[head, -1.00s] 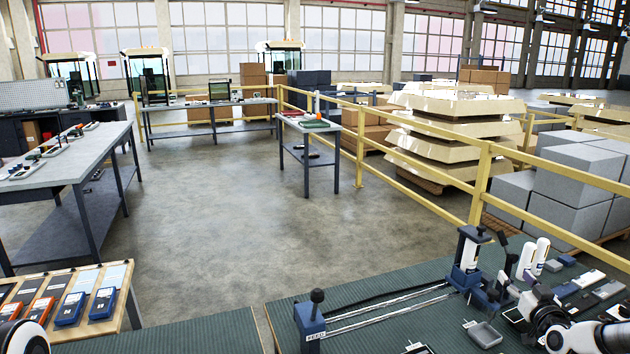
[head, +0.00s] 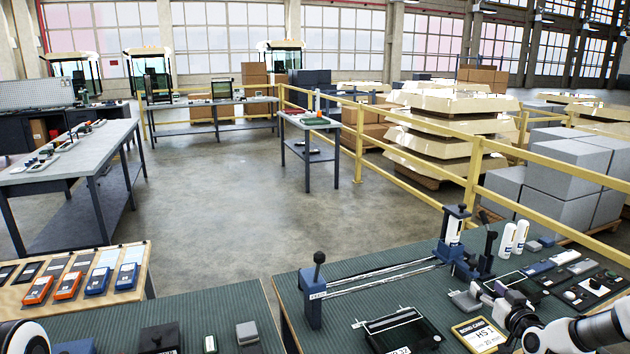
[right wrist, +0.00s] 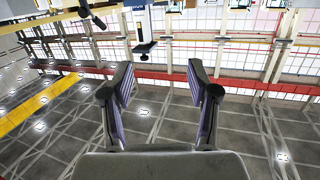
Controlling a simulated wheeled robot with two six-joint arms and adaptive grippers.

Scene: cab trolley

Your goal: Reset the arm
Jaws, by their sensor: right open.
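My right arm (head: 575,332) comes in from the lower right of the head view. Its gripper (head: 478,294) is above the green-topped bench (head: 290,290), near a small grey tray. In the right wrist view my right gripper (right wrist: 160,82) is open, its two purple-padded fingers wide apart with nothing between them. My left gripper is not in view; only a white rounded piece of my left arm shows at the lower left corner.
The bench carries a blue rail fixture (head: 313,297), two white bottles (head: 514,238), a black tray (head: 402,332) and a yellow-framed sign (head: 480,335). Orange and blue meters (head: 97,281) lie on a wooden board at left. A yellow railing (head: 420,150) stands behind. The floor between benches is clear.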

